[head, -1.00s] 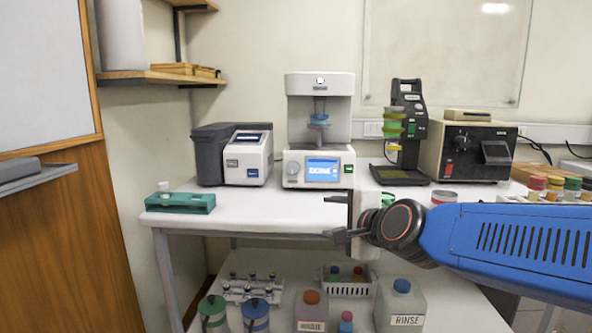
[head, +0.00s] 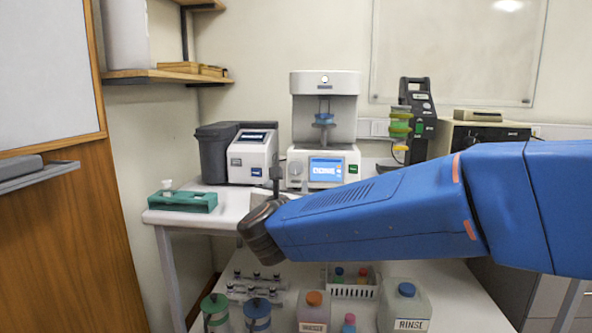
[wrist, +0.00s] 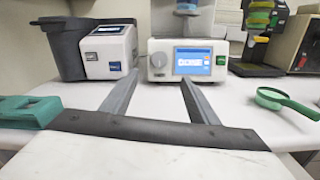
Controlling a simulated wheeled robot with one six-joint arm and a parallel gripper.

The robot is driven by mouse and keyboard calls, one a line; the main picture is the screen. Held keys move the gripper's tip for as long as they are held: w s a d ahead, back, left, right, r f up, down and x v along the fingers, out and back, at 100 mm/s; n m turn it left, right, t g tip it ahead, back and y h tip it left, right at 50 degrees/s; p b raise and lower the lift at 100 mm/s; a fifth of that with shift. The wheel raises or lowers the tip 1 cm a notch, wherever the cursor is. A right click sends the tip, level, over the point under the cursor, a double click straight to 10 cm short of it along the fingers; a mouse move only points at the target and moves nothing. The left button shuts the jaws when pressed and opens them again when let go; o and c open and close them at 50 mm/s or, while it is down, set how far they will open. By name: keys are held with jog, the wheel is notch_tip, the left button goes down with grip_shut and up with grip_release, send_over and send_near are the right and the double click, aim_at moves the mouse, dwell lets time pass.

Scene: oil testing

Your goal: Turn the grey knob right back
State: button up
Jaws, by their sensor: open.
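The grey knob (wrist: 158,60) is a small round dial on the lower front of the white machine (head: 325,120), left of its lit blue screen (wrist: 192,60). In the head view the knob (head: 295,169) shows just right of my gripper (head: 276,176). In the wrist view my gripper (wrist: 159,78) is open and empty, its two dark fingers pointing forward at the machine. The knob lies ahead, between the directions of the fingertips, with a gap to it; they do not touch. The knob's pointer mark is too small to read.
A grey and white device (head: 250,155) stands left of the machine. A teal rack (head: 183,201) sits at the bench's left edge. A green magnifier-like ring with a handle (wrist: 270,97) lies at right. The bench before the machine is largely clear.

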aim_at(296, 167)
jog(key=w, duration=1.6)
jog(key=shift+w+d, duration=0.1)
jog(key=shift+d, duration=0.15)
jog(key=shift+c, duration=0.5)
jog(key=c, duration=0.9)
